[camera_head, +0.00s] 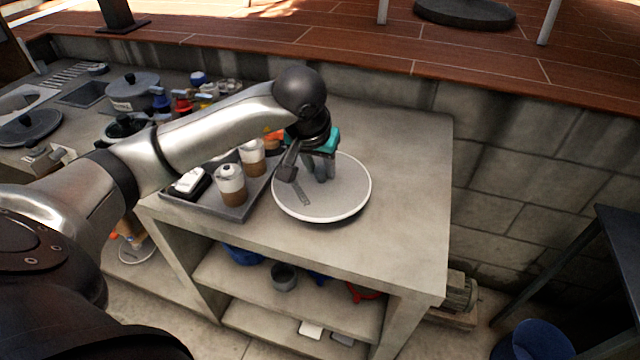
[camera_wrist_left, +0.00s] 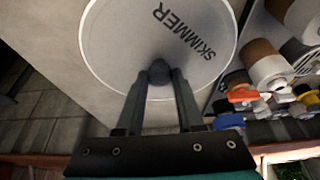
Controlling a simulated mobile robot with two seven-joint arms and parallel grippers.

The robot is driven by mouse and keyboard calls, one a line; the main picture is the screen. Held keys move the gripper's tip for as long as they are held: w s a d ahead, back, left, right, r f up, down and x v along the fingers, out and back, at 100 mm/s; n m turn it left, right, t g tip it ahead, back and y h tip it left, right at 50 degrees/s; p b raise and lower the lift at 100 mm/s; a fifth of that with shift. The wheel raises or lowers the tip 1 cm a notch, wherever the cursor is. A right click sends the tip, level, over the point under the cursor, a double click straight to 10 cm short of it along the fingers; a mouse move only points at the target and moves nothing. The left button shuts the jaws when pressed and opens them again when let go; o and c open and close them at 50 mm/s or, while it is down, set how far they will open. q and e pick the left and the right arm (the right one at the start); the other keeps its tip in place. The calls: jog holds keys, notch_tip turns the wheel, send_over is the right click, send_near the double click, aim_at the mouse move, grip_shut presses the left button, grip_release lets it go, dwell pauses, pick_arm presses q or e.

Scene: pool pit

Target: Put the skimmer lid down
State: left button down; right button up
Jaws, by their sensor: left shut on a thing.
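The skimmer lid (camera_head: 345,200) is a round grey disc with a white rim, over the front part of the concrete bench top (camera_head: 405,170). In the left wrist view the lid (camera_wrist_left: 125,35) fills the upper middle, with the word SKIMMER on its face. My left gripper (camera_head: 319,176) comes down on the lid from above. In the left wrist view its fingers (camera_wrist_left: 159,80) are shut on the lid's dark centre knob. The lid looks about level and very near the bench; I cannot tell whether it touches. My right gripper is not in view.
Close left of the lid, a grey tray (camera_head: 237,213) holds brown-and-white bottles (camera_head: 231,186). Pots and small coloured parts stand farther left. The bench is bare to the right and behind, up to a block wall (camera_head: 520,180). Shelves below hold a grey cup (camera_head: 284,277).

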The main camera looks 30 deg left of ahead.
aim_at(320, 183)
pick_arm(q)
jog(key=shift+f, duration=2.15)
jog(key=shift+f+b, duration=0.1)
jog(key=shift+b, duration=0.25)
jog(key=c, duration=0.5)
grip_release()
jog(key=shift+c, duration=0.2)
jog(key=p+v, duration=0.1)
jog(key=v, duration=1.1)
jog(key=shift+p, duration=0.4)
